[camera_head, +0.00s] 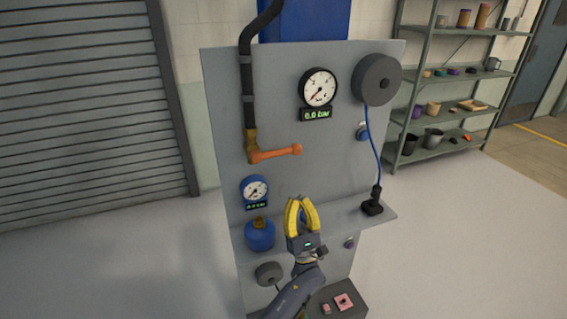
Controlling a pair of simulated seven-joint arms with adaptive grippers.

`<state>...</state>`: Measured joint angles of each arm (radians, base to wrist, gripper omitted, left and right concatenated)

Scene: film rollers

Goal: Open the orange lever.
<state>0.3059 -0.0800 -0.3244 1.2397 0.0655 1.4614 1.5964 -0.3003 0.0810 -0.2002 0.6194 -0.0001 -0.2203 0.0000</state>
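The orange lever (275,154) sticks out to the right, nearly level, from a brass valve at the lower end of a black pipe on the grey panel. My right gripper is not in view.
A black-rimmed gauge (319,87) above a 0.0 bar display and a dark reel (377,80) are right of the pipe. A blue gauge (254,188) and blue canister (260,234) are lower left. A black tool (373,202) stands on the panel's ledge (340,222).

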